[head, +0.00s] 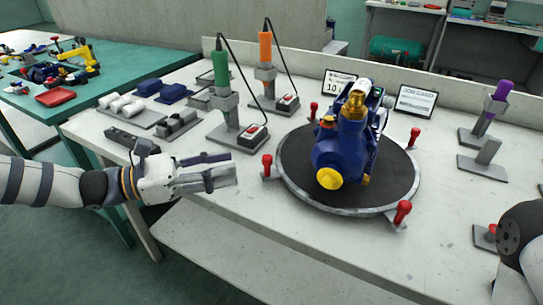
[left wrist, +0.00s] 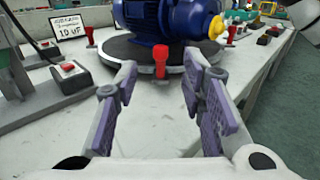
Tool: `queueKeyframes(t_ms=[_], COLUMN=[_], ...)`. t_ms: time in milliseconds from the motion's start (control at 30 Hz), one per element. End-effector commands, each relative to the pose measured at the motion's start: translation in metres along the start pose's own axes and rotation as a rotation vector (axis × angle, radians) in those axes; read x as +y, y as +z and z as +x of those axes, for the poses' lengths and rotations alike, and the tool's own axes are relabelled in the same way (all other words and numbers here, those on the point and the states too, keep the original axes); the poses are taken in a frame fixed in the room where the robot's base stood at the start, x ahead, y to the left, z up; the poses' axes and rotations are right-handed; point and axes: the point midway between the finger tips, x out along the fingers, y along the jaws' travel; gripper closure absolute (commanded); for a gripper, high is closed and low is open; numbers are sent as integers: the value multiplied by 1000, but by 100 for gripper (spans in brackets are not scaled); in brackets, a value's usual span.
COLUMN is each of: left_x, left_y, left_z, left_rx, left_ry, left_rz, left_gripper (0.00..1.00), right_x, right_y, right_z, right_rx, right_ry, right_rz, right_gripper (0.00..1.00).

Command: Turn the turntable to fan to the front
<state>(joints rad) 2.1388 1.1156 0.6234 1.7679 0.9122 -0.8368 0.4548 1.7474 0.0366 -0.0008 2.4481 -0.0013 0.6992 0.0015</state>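The round turntable (head: 397,170) has a dark top, a metal rim and red upright handles around it. A blue pump (head: 334,150) with a brass fitting (head: 356,103) and a yellow cap (head: 329,179) stands on it; the yellow cap faces the near side. My left gripper (head: 236,168) is open and empty, left of the turntable. Its fingertips point at the near-left red handle (head: 267,164). In the left wrist view this handle (left wrist: 160,62) stands beyond and between the spread fingers (left wrist: 161,88), apart from them. My right gripper is out of view; only part of my right arm shows.
Green (head: 220,70) and orange (head: 265,47) tools on stands are behind my left gripper. Job cards (head: 416,100) stand behind the turntable. A purple-handled tool (head: 497,98) is at right. The bench front (head: 265,220) before the turntable is clear.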

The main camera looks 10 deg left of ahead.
Motion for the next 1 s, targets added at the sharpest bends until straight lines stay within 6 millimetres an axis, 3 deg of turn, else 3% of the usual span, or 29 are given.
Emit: queueKeyframes(t_ms=[100, 300, 433, 700, 733, 900, 1000], left_x=[-2, -2, -1, -1, -1, -1, -1], left_y=[-4, -2, -2, -2, -2, -2, -2], left_z=[33, 76, 90, 93, 93, 93, 93], left_rx=[4, 4, 3, 3, 3, 3, 3], left_ry=[-7, -5, -3, -2, -2, -2, -2], left_rz=[-4, -1, -2, -1, -1, -1, -1], left_gripper=[63, 63, 63, 63, 65, 100, 100], right_x=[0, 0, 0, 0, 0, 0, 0], right_y=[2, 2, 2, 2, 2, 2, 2], right_z=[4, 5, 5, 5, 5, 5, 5], right_rx=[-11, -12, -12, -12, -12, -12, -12], right_ry=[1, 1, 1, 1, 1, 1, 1], right_rz=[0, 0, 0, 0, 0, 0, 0], right_gripper=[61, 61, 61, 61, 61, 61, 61])
